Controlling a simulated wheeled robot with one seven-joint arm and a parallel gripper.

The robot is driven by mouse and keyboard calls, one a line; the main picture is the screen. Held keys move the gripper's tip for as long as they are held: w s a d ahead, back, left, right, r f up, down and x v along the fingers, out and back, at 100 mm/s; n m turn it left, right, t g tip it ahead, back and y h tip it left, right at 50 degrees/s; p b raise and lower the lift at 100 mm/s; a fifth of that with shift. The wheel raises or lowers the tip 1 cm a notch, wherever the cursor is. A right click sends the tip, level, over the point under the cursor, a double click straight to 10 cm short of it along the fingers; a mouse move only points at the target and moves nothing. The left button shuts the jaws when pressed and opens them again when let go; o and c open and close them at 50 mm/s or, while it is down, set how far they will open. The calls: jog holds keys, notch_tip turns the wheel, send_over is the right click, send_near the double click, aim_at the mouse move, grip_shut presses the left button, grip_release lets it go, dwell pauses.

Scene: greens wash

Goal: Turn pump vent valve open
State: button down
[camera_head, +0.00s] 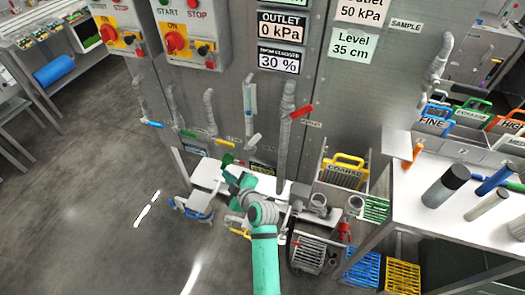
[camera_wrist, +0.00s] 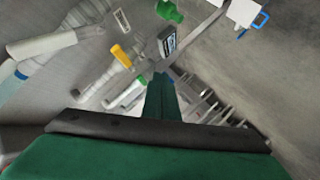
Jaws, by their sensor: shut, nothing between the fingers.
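Several pipe valves with coloured handles stand along the grey cabinet: a blue handle (camera_head: 153,124), a green handle (camera_head: 187,133), a yellow handle (camera_head: 217,140), a white handle (camera_head: 253,141) and a red handle (camera_head: 301,111). I cannot tell which is the pump vent valve; the small tags are unreadable. My gripper (camera_head: 229,163) is low in front of the cabinet, below the yellow and white handles. In the wrist view my gripper (camera_wrist: 162,88) is shut and empty. Beyond its tips are the yellow handle (camera_wrist: 121,55), a white handle (camera_wrist: 127,95) and a small tag (camera_wrist: 167,40).
A control box (camera_head: 190,35) with red knobs hangs above. A steel table (camera_head: 430,205) with cylinders stands at right. A yellow-handled basket (camera_head: 342,172) and pump fittings (camera_head: 318,204) sit low beside my arm. Open floor (camera_head: 80,200) lies at left.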

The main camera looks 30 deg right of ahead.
jog(key=m+y, duration=0.1)
jog(key=m, duration=0.2)
jog(key=m+t+h, duration=0.5)
jog(key=m+t, duration=0.3)
jog(key=m, duration=2.2)
send_near(252, 143)
jog(key=s+d, duration=0.2)
jog(key=s, duration=0.2)
jog(key=x, duration=0.8)
jog(key=shift+w, duration=0.45)
